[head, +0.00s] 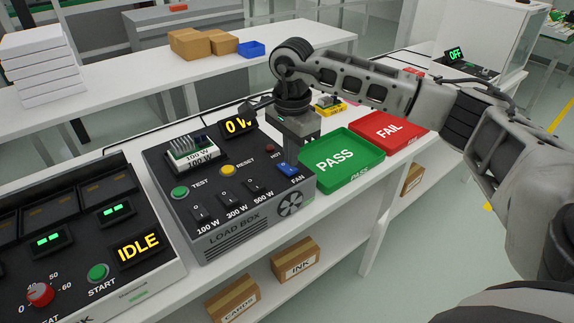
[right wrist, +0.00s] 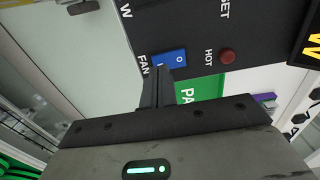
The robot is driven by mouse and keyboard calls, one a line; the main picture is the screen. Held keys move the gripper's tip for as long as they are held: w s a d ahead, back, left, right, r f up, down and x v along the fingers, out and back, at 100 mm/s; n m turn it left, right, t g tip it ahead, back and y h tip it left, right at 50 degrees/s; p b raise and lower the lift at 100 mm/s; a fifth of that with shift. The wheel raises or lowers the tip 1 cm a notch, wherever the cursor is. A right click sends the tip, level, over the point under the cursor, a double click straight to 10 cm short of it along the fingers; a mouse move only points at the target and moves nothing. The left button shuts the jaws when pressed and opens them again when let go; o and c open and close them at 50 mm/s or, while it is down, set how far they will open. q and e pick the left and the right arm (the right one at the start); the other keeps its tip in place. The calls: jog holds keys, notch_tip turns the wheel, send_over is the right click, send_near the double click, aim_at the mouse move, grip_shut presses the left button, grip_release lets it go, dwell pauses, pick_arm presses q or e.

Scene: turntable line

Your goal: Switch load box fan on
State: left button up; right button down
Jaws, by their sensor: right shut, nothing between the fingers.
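The load box (head: 225,232) stands on the white bench with a row of rocker switches. Its fan switch (head: 289,169) is the blue rocker at the right end, above the FAN label and a fan grille (head: 291,203). My right gripper (head: 292,157) points down over this switch, shut and empty. In the right wrist view, the closed fingertips (right wrist: 161,70) overlap the lower edge of the blue fan switch (right wrist: 172,57), whose O mark shows. I cannot tell whether they touch it, or which way the rocker is tilted. My left gripper is out of view.
A green PASS tray (head: 355,178) and a red FAIL tray (head: 407,143) lie right of the box. The red HOT lamp (right wrist: 227,56) is close to the fan switch. A station with an IDLE display (head: 138,251) stands to the left.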

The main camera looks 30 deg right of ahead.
aim_at(291, 170)
jog(key=shift+f+b, duration=0.7)
jog(key=shift+f, duration=0.25)
dwell(0.6)
jog(key=shift+r+p, duration=0.65)
jog(key=shift+r, duration=0.2)
jog(key=shift+r+p, duration=1.8)
jog(key=shift+r, duration=0.95)
jog(key=shift+a+f, duration=0.1)
